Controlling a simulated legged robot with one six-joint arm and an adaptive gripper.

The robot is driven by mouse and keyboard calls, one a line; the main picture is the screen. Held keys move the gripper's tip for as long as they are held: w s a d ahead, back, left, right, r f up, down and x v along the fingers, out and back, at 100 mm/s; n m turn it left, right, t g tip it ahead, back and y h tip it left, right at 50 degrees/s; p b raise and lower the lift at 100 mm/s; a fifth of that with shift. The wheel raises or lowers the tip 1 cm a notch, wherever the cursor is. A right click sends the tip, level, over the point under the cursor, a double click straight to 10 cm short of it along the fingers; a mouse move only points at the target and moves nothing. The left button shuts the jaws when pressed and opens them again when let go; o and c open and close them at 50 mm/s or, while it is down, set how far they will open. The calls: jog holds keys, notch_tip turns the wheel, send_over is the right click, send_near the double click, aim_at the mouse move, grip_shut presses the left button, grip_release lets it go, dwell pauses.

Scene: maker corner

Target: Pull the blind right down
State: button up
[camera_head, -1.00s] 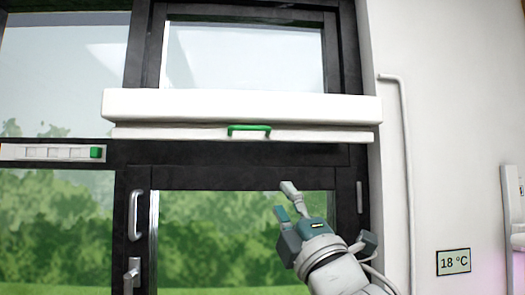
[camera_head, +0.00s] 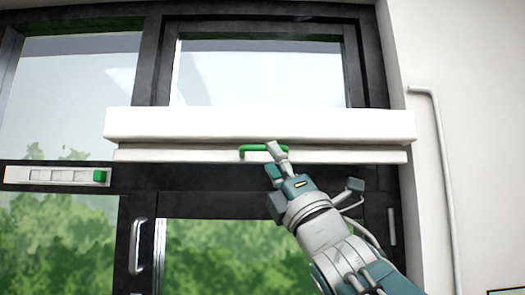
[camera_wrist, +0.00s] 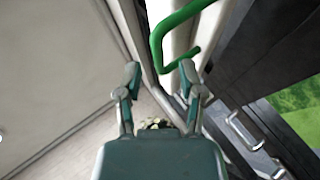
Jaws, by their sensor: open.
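The blind is rolled up in a long white housing (camera_head: 260,125) across the window frame. Its white bottom bar (camera_head: 180,155) sits just under the housing. A green handle (camera_head: 250,150) is fixed at the middle of the bar. My gripper (camera_head: 274,158) is open, right at the handle's right part in the head view and partly covering it. In the wrist view the green handle (camera_wrist: 165,45) lies beyond and between the two spread fingertips (camera_wrist: 159,73). Nothing is held. I cannot tell whether a finger touches the handle.
A dark-framed glass door with a metal pull handle (camera_head: 137,245) is below the blind. A white pipe (camera_head: 447,180) runs down the right wall.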

aim_at(264, 150)
jog(key=x, duration=0.2)
jog(key=shift+w+r, duration=0.3)
jog(key=shift+w+a+r, duration=0.1)
jog(key=shift+a+r, duration=0.1)
jog(key=shift+a, duration=0.2)
jog(key=shift+d, duration=0.15)
grip_shut()
